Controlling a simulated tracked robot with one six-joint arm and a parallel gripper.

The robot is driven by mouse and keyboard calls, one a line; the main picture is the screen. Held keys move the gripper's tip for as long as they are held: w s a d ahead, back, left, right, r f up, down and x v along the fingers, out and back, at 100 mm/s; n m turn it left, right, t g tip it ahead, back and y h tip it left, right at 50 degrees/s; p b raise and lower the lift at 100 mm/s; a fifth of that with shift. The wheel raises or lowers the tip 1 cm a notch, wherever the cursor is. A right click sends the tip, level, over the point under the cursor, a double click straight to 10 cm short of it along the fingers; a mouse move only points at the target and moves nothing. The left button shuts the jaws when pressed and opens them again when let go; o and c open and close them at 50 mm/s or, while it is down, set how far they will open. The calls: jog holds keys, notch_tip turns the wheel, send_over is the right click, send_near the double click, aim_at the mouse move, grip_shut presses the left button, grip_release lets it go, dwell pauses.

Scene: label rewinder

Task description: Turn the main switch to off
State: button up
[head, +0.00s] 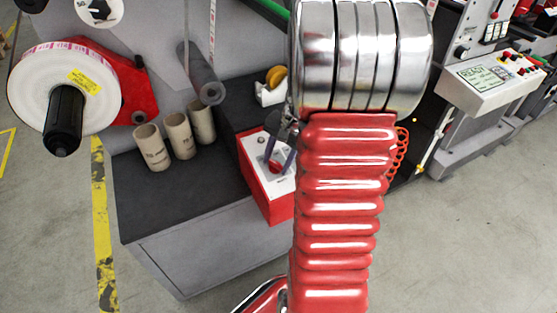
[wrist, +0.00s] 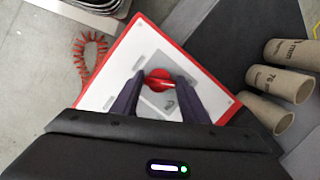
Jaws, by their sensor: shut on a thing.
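The main switch is a red rotary knob (wrist: 158,78) on the white top plate (wrist: 110,72) of a red-sided box. In the head view the box (head: 266,197) stands on the dark bench top, and the knob (head: 275,168) is partly covered by my fingers. My gripper (wrist: 160,82) is over the plate, with one dark finger on each side of the knob, shut on it. In the head view my gripper (head: 277,160) points down at the box, left of my red arm. The knob's bar lies roughly across the wrist view; its marked position is not readable.
Several cardboard cores (head: 178,135) stand left of the box on the dark bench top (head: 150,190). A yellow tape roll in a white dispenser (head: 270,92) is behind the box. A red coiled cable (wrist: 88,55) hangs beside it. A label roll (head: 45,85) is at the left.

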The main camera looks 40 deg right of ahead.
aim_at(277, 165)
jog(key=shift+s+a+f, duration=0.1)
jog(key=shift+a+f, duration=0.05)
jog(key=shift+a, duration=0.05)
jog(key=o, duration=1.1)
jog(key=shift+d, duration=0.1)
jog(key=shift+c, duration=0.2)
jog(key=shift+d, duration=0.1)
jog(key=shift+r, duration=0.65)
jog(key=shift+s+d+r, duration=0.2)
jog(key=shift+r, duration=0.25)
jog(key=shift+s+d+r, duration=0.15)
jog(key=shift+s+r, duration=0.05)
jog(key=shift+r, duration=0.25)
jog(key=s+d, duration=0.7)
jog(key=s, duration=0.1)
jog(key=shift+s+d, duration=0.3)
jog(key=shift+d, duration=0.05)
